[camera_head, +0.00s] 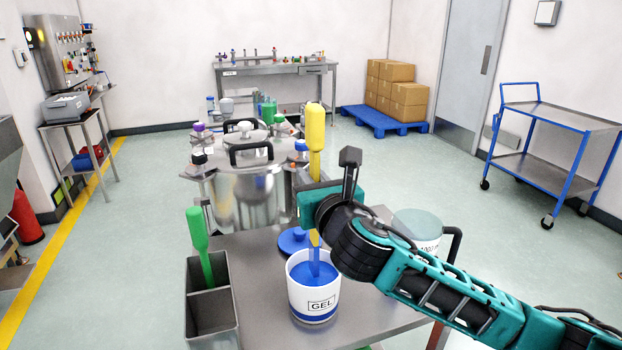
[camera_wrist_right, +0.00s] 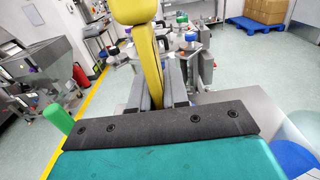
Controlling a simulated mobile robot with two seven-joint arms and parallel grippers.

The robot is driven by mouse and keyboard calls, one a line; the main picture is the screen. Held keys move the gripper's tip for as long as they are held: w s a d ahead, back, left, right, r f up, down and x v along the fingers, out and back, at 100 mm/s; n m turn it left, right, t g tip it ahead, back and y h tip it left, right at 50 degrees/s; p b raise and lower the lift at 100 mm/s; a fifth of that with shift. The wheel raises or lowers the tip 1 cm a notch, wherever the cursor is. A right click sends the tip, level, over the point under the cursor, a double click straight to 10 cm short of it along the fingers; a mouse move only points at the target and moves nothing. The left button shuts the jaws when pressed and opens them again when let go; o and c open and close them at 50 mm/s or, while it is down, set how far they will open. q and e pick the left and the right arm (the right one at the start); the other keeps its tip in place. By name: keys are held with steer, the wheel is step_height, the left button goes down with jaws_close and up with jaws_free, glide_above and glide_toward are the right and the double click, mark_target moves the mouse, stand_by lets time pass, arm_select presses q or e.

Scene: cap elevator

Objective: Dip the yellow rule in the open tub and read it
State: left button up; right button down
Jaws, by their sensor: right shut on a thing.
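The yellow rule (camera_head: 316,128) stands upright, handle up, with my right gripper (camera_head: 314,198) shut around it. The open tub (camera_head: 314,305) is white with a blue band and a GEL label, and holds blue gel. The rule's lower part runs down into the tub's mouth and looks blue there; I cannot tell how deep its tip is. In the right wrist view the yellow handle (camera_wrist_right: 150,62) rises between the two grey fingers (camera_wrist_right: 158,95). My left gripper is not in view.
A blue lid (camera_head: 296,240) lies behind the tub on the steel table. A grey two-part holder (camera_head: 212,310) with a green-handled tool (camera_head: 199,245) stands left. A clear container with a pale teal top (camera_head: 418,222) stands right, partly behind my arm. A steel vessel (camera_head: 248,195) stands behind.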

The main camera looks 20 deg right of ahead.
mark_target(311, 146)
steer(key=shift+r, duration=3.05)
